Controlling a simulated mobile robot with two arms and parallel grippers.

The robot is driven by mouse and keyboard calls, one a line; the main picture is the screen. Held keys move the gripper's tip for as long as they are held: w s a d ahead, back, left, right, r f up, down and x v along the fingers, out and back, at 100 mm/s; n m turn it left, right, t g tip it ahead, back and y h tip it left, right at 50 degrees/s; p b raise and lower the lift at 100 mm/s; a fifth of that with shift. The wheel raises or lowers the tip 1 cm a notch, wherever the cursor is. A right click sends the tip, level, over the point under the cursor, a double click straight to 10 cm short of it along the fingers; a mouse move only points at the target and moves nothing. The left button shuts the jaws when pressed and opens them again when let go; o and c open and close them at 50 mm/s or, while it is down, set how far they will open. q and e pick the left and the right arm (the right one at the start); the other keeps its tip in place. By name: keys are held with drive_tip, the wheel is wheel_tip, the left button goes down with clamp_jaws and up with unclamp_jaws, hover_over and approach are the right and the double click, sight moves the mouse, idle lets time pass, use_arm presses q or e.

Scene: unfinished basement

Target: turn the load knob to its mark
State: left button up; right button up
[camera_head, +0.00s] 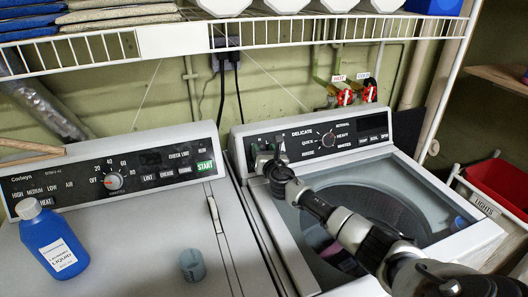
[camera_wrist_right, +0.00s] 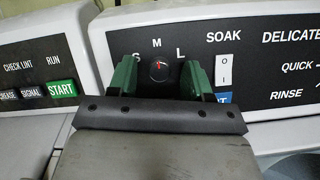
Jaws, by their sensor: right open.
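The load knob (camera_wrist_right: 159,71) is a small dark round knob with a red pointer line, on the washer's black panel (camera_wrist_right: 275,75) under the letters S, M and L. Its pointer looks roughly upward, toward M. My right gripper (camera_wrist_right: 157,78) is open, with one green finger on each side of the knob; I cannot tell whether they touch it. In the head view my right gripper (camera_head: 266,158) is at the left end of the washer panel and hides most of the knob. My left gripper is not in view.
The washer's cycle dial (camera_head: 328,139) is right of my gripper, and a white rocker switch (camera_wrist_right: 224,70) sits close to the right finger. The dryer (camera_head: 130,235) stands left, with a blue detergent bottle (camera_head: 52,240) and a cup (camera_head: 192,265) on top. A wire shelf (camera_head: 280,33) hangs above.

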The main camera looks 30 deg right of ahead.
drive_tip(key=shift+c, duration=0.8)
drive_tip(key=c, duration=0.7)
drive_tip(key=shift+c, duration=0.2)
drive_tip(key=shift+m, duration=0.4)
drive_tip(key=m+g+h, duration=0.1)
drive_tip(key=m, duration=0.2)
drive_tip(key=m+g+h, duration=0.1)
drive_tip(key=m, duration=0.2)
drive_tip(key=shift+a+m+h+p, duration=0.2)
drive_tip(key=shift+m+h+p, duration=0.1)
drive_tip(key=shift+m+h, duration=0.1)
drive_tip(key=m+g, duration=0.1)
drive_tip(key=m, duration=0.2)
drive_tip(key=m+g+h+p, duration=0.1)
drive_tip(key=m, duration=0.3)
drive_tip(key=shift+w+r+g, duration=0.1)
drive_tip(key=shift+r+g, duration=0.05)
drive_tip(key=shift+g, duration=0.25)
